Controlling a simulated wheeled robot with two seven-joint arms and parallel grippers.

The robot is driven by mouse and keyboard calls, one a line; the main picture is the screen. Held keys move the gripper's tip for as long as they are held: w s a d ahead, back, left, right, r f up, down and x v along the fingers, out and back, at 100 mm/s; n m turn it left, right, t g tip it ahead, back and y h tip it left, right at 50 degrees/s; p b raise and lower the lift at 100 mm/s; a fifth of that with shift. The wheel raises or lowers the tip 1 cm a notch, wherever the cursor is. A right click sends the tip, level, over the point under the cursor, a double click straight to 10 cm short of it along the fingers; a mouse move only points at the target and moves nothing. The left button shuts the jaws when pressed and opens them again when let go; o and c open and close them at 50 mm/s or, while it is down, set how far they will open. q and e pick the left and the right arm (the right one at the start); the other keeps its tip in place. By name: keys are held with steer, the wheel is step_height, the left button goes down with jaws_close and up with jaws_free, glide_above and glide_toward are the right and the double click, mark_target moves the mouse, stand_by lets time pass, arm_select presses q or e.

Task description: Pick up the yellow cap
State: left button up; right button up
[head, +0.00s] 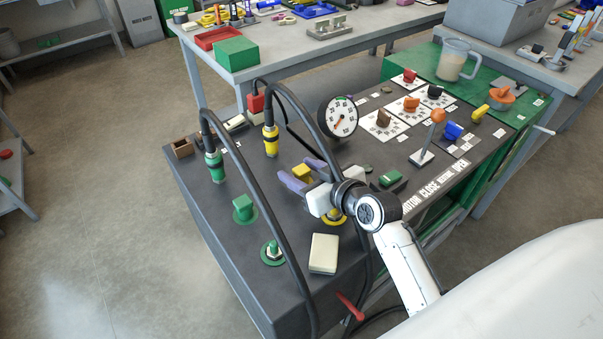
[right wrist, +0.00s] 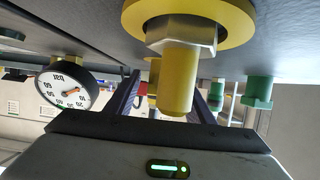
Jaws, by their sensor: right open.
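The yellow cap (head: 301,172) is a small yellow block on the dark cart top. It shows between the purple fingers of my right gripper (head: 305,172), which is open with a finger on each side of it. I cannot tell whether the fingers touch it. In the right wrist view the picture is upside down. A yellow fitting with a hex nut and yellow flange (right wrist: 178,80) stands close in front and partly hides the cap (right wrist: 154,75). In the head view the yellow flange (head: 337,219) lies under my right wrist, mostly covered. My left gripper is not in view.
A gauge (head: 339,117) and hoses with green (head: 214,165) and yellow (head: 270,140) connectors stand nearby. A green capped fitting (head: 243,208), a bare green fitting (head: 272,251) and a cream block (head: 324,254) are near the front. An orange-topped lever (head: 430,137) stands to the right.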

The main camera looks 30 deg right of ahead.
steer(key=c, duration=1.1)
steer(key=shift+r, duration=0.1)
